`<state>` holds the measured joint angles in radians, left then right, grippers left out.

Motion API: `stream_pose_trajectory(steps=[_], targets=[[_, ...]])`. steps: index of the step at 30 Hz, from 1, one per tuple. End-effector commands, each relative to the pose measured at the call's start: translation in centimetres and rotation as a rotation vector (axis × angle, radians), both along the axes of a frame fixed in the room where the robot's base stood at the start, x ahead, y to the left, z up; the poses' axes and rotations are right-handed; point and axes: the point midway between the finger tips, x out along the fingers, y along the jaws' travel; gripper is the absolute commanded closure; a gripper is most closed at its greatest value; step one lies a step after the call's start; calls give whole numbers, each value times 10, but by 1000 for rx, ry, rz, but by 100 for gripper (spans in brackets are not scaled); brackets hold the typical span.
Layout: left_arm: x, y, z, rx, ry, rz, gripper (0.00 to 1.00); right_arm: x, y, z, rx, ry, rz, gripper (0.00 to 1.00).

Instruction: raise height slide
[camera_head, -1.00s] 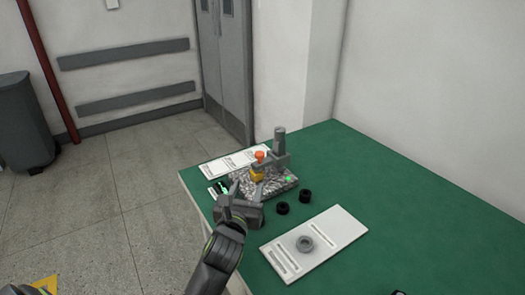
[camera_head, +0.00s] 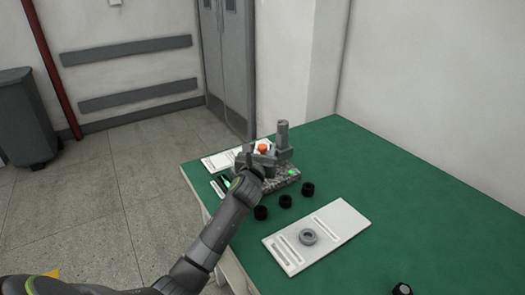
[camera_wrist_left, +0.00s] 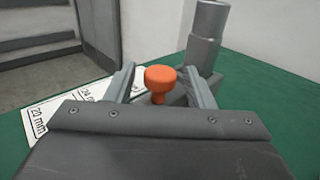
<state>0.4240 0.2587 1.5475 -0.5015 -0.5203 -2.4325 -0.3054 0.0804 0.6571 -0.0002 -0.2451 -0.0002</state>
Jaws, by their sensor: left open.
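The height slide's orange knob (camera_head: 262,148) sits on the grey fixture beside an upright grey column (camera_head: 283,137). In the left wrist view the orange knob (camera_wrist_left: 160,82) stands between the two open fingers of my left gripper (camera_wrist_left: 158,80), with a gap visible on its left. The grey column (camera_wrist_left: 207,40) rises behind the right finger. In the head view my left gripper (camera_head: 258,160) reaches over the fixture's mottled base (camera_head: 284,180) and hides part of it. My right gripper does not show.
Several black rings (camera_head: 285,201) lie in front of the fixture. A white plate (camera_head: 335,224) with a grey ring (camera_head: 308,237) lies on the green table (camera_head: 420,220). The table's right side is mostly clear.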

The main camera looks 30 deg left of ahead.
Motion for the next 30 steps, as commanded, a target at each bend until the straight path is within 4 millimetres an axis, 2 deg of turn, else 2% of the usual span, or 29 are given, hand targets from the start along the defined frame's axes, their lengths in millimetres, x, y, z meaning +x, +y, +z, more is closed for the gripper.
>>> stream_pose_trajectory(steps=[12,23,30], targets=[[5,2,0,0,1,0,53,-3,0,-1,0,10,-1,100],[5,2,0,0,1,0,100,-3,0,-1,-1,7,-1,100],[5,1,2,-1,1,0,100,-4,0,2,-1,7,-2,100]])
